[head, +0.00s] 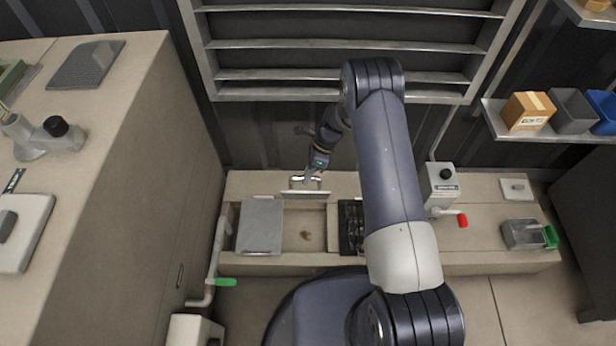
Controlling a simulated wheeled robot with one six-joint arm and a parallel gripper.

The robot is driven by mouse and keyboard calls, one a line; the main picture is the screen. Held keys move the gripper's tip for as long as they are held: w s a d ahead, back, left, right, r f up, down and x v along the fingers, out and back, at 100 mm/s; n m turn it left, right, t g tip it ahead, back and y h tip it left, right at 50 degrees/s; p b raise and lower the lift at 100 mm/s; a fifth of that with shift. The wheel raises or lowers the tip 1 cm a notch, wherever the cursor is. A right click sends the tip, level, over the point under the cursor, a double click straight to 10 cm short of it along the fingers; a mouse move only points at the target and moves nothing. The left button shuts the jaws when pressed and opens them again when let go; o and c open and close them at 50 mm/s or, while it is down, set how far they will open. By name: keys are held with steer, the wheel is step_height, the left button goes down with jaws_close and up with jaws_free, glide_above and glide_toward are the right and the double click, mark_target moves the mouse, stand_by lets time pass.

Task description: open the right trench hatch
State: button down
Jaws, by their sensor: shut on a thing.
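The right trench hatch (305,195) shows as a thin pale panel, tilted up nearly edge-on at the back of the trench opening. Its light handle (298,180) is just behind the panel. My gripper (312,176) is at this handle, shut on it; the fingertips are small in the picture. Below the raised panel the trench (304,232) is uncovered, with a brownish floor and a small dark spot. The left trench hatch (260,224) is a grey plate lying flat beside the opening.
A black slotted unit (350,226) sits right of the opening, partly behind my arm. A grey box with a red-tipped lever (442,185) stands further right. A green-handled pipe (213,270) is at left. A louvred shutter (340,45) is behind.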

steer(key=shift+d+f, duration=0.1)
steer(key=shift+f, duration=0.25)
steer(key=c, duration=1.7)
jaws_free()
steer(key=o, duration=0.3)
steer(key=shift+r, duration=0.1)
steer(key=shift+r, duration=0.15)
step_height(320, 180, up, 10)
steer(key=p, duration=0.2)
steer(key=shift+c, duration=0.4)
